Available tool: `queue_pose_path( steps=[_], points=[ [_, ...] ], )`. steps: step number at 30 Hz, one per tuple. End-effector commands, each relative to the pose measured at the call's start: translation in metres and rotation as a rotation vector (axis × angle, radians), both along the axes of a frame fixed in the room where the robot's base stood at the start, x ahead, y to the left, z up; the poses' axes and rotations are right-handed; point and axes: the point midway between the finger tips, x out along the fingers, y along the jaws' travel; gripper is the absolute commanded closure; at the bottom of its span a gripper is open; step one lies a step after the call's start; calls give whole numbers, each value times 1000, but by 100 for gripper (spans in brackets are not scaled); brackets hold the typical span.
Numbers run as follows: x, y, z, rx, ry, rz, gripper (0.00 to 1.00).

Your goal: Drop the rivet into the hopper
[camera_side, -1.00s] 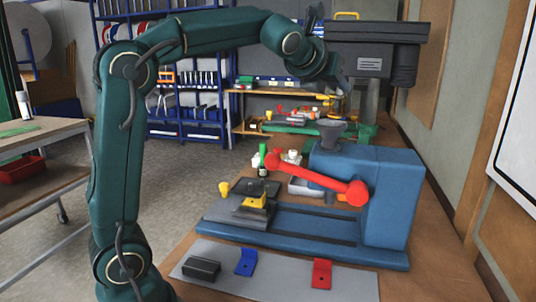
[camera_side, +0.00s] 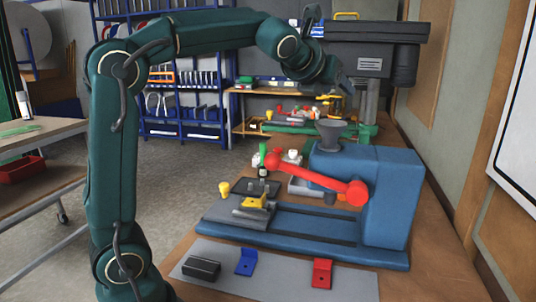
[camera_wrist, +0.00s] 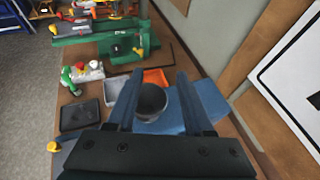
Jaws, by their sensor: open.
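The hopper (camera_side: 331,130) is a grey funnel on top of the blue machine (camera_side: 390,190). In the wrist view the hopper (camera_wrist: 151,97) shows below and between my two fingers. My gripper (camera_wrist: 160,75) is open, with nothing visible between its fingers. In the side view my gripper (camera_side: 346,92) hangs in the air above the hopper, apart from it. I cannot make out the rivet in either view. The bottom of the hopper is dark in the wrist view, and its inside is hidden in the side view.
A red lever (camera_side: 310,178) slants across the machine's front. Blue (camera_side: 246,262) and red (camera_side: 321,272) brackets and a black block (camera_side: 201,269) lie on a grey plate in front. A dark tray (camera_wrist: 79,115) and an orange tray (camera_wrist: 156,77) lie near the machine.

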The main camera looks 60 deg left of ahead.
Motion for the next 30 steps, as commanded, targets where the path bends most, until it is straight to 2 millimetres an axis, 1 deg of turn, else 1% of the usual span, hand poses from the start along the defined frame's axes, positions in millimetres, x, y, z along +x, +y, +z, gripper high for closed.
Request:
queue_pose_path(
  steps=[3, 9, 13, 20, 22, 24, 26, 29, 30],
  points=[
    [-13, -6, 7, 0, -3, -1, 48],
    [-31, -14, 14, 0, -2, -2, 48],
    [-35, -15, 16, 0, -1, 0, 48],
    [-36, -16, 18, 0, -8, -2, 48],
    [-41, -18, 26, 1, -28, -6, 48],
    [-51, -22, 28, -5, -35, -13, 48],
    [-63, -28, 24, -48, -34, -14, 48],
    [-90, -40, 2, -269, -48, 51, 48],
    [-99, -44, -7, -370, -56, 89, 48]
  ],
)
